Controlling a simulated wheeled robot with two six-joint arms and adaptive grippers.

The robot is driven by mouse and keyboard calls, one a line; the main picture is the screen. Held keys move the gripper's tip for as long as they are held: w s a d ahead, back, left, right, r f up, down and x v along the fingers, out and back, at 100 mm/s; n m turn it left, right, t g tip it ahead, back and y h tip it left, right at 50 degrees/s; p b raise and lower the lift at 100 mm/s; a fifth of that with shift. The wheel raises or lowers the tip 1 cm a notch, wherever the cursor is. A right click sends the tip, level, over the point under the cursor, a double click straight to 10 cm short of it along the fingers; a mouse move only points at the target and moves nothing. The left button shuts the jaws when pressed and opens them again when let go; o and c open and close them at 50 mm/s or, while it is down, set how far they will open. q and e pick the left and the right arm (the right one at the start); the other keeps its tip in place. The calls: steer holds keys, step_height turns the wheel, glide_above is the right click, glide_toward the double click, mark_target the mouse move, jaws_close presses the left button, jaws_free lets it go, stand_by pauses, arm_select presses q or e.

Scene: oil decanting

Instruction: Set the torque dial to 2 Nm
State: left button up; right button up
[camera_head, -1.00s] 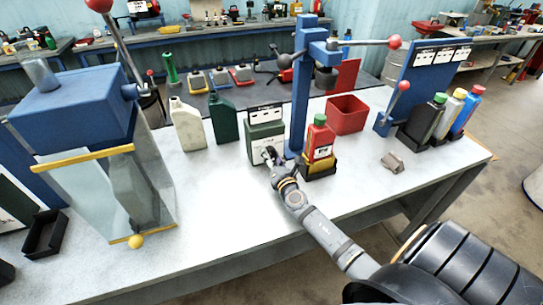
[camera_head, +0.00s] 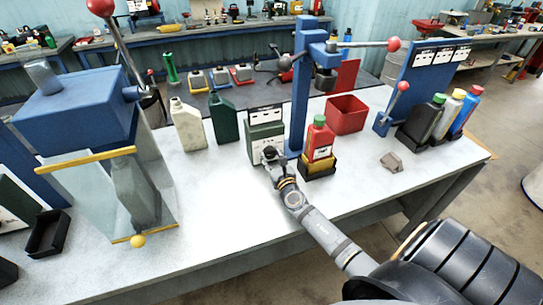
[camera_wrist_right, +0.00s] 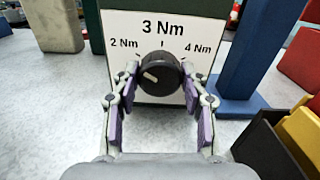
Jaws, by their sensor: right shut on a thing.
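The black round torque dial (camera_wrist_right: 160,74) sits on a white scale plate (camera_wrist_right: 135,25) marked 2 Nm at left, 3 Nm at top and 4 Nm at right. Its pale pointer mark lies left of centre, towards the 2 Nm side. My right gripper (camera_wrist_right: 158,72) is shut on the dial, one finger on each side. In the head view, my right gripper (camera_head: 270,155) is at the front of the green torque box (camera_head: 265,130) and hides the dial. My left gripper is not in view.
A blue press column (camera_head: 300,95) stands just right of the box, with a red bottle (camera_head: 320,140) in a black and yellow holder. A dark green jug (camera_head: 223,118) and a cream jug (camera_head: 187,125) stand to the left. The white bench (camera_head: 215,205) is clear in front.

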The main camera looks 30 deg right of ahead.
stand_by(0.5)
steer(key=o, duration=1.1)
steer(key=shift+o, duration=0.2)
steer(key=shift+s+f, duration=0.1)
steer(key=shift+s, duration=0.2)
steer(key=v, duration=1.1)
steer(key=shift+s, duration=0.2)
